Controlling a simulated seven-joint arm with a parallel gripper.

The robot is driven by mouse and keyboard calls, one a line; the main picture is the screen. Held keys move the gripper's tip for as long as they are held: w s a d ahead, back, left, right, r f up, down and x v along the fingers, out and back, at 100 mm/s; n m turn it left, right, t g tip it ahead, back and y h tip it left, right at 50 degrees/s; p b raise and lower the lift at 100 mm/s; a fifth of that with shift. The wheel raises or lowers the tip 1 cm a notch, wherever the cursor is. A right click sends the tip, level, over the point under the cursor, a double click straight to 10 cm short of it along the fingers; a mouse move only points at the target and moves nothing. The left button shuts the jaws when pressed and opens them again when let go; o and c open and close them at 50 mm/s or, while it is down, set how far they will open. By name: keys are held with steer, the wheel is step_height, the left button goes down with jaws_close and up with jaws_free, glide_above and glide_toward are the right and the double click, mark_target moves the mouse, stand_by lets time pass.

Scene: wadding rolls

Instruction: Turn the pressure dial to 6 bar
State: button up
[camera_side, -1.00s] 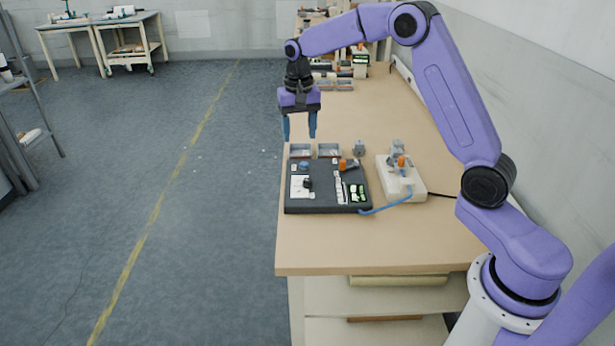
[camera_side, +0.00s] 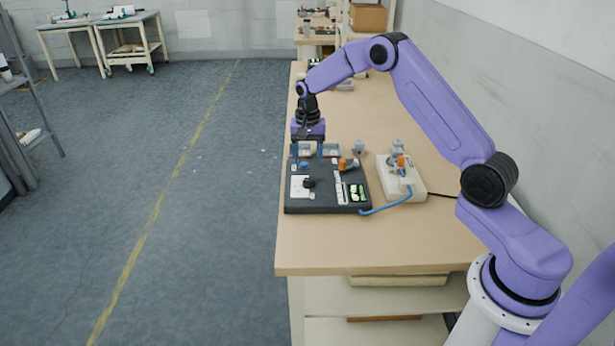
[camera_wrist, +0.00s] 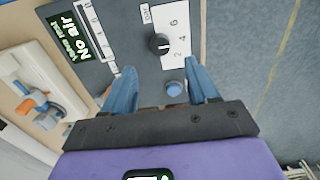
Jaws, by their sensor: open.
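The pressure dial is a black knob (camera_wrist: 158,43) on a white scale plate (camera_wrist: 177,58) with the figures 2, 4 and 6. A pale mark shows on the knob, but I cannot tell its exact reading. In the side view the knob (camera_side: 308,183) sits on the left part of a dark panel (camera_side: 325,207). My gripper (camera_side: 308,161) is open and empty, pointing down over the panel's far left part. In the wrist view my gripper's (camera_wrist: 161,70) blue fingers are apart, with the knob beyond their tips. A round blue button (camera_wrist: 174,88) shows between the fingers.
A display (camera_wrist: 70,38) on the panel reads "No air". An orange part (camera_side: 346,164) stands on the panel's far right. A pale unit (camera_side: 413,186) with a blue hose (camera_side: 390,206) stands to the right. Small grey bins are behind. The table's front is clear.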

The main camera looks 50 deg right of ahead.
mark_target(308, 180)
step_height(308, 180, down, 8)
steer(key=shift+r, duration=0.15)
stand_by(0.3)
steer(key=c, duration=1)
